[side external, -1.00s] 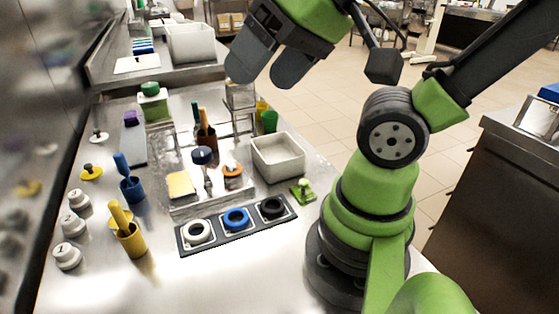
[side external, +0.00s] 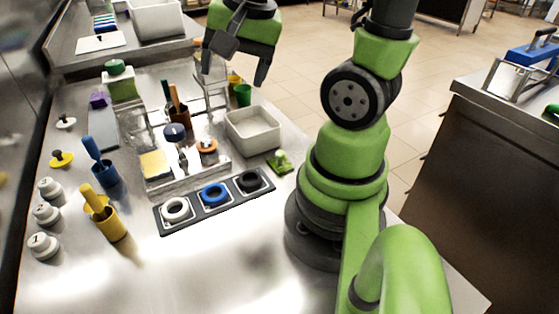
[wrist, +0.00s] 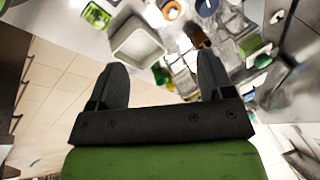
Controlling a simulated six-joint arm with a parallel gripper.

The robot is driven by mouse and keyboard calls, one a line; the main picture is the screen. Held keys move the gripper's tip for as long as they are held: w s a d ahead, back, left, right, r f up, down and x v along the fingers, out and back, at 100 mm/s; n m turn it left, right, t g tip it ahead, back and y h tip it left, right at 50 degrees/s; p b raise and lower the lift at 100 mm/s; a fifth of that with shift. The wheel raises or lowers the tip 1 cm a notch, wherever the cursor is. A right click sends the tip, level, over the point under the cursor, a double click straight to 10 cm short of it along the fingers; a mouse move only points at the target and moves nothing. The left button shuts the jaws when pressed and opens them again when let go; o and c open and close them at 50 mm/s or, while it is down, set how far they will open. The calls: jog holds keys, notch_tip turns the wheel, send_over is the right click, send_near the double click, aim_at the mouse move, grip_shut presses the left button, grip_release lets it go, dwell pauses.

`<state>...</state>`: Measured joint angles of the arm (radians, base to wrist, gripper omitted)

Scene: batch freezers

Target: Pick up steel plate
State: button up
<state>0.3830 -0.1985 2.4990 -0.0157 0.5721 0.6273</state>
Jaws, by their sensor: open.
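My gripper (side external: 236,70) is open and empty, held in the air above the back right of the steel counter. In the wrist view, its two dark fingers (wrist: 160,65) are spread with nothing between them. A shiny steel tray-like plate (side external: 215,170) lies mid-counter, with a yellow sponge and small tools on it. A flat grey slab (side external: 104,137) lies further left, near the wall. I cannot tell for certain which of these is the steel plate. My gripper touches neither.
A white bin (side external: 252,132) stands right of the tray, below my gripper. A wire rack (side external: 215,98) and a brown holder (side external: 179,118) stand behind the tray. A dark panel (side external: 163,222) with three rings lies in front. Blue (side external: 106,176) and yellow (side external: 112,228) cups stand left. The front counter is clear.

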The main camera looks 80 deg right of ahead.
jog(key=s+d+f+m+g, duration=0.2)
jog(key=d+f+m, duration=0.3)
jog(key=f+m, duration=0.1)
jog(key=m+g, duration=0.2)
jog(key=m, duration=0.4)
send_near(284, 155)
jog(key=shift+w+d+f+y, duration=0.15)
jog(key=shift+d+f+y, duration=0.05)
jog(key=shift+d, duration=0.3)
jog(key=shift+w+d+f+y, duration=0.1)
jog(key=shift+d+f+y, duration=0.1)
jog(key=shift+d, duration=0.3)
jog(key=shift+m, duration=0.3)
jog(key=shift+s+a+f, duration=0.1)
jog(key=shift+s+f, duration=0.05)
jog(key=shift+f, duration=5)
jog(key=c, duration=0.7)
